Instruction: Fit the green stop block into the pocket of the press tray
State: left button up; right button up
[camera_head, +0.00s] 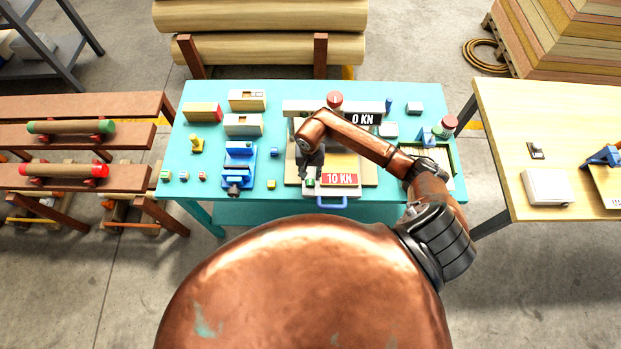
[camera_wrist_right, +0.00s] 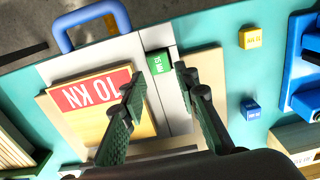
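The press tray shows in the head view (camera_head: 341,197) as a pale tray with a blue handle and a red "10 KN" label. It also shows in the right wrist view (camera_wrist_right: 165,45). The small green stop block (camera_wrist_right: 158,63) lies at the tray, beside the wooden piece with the red label. I cannot tell how deep it sits. The block also shows in the head view (camera_head: 310,183), just below my right gripper (camera_head: 309,174). In the wrist view my right gripper (camera_wrist_right: 160,84) is open, with its fingertips apart and the block visible beyond the gap. My left gripper is not in view.
A yellow cube (camera_wrist_right: 250,38) and a blue cube (camera_wrist_right: 250,109) lie beside the tray. A blue vise (camera_head: 238,165) stands to the left on the turquoise table (camera_head: 215,203). A green-lined bin (camera_head: 446,180) is at the right.

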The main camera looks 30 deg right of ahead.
aim_at(311, 181)
notch_tip(311, 181, up, 8)
jog(key=b, duration=0.1)
jog(key=shift+r+b, duration=0.15)
jog(key=shift+b, duration=0.2)
dwell(0.3)
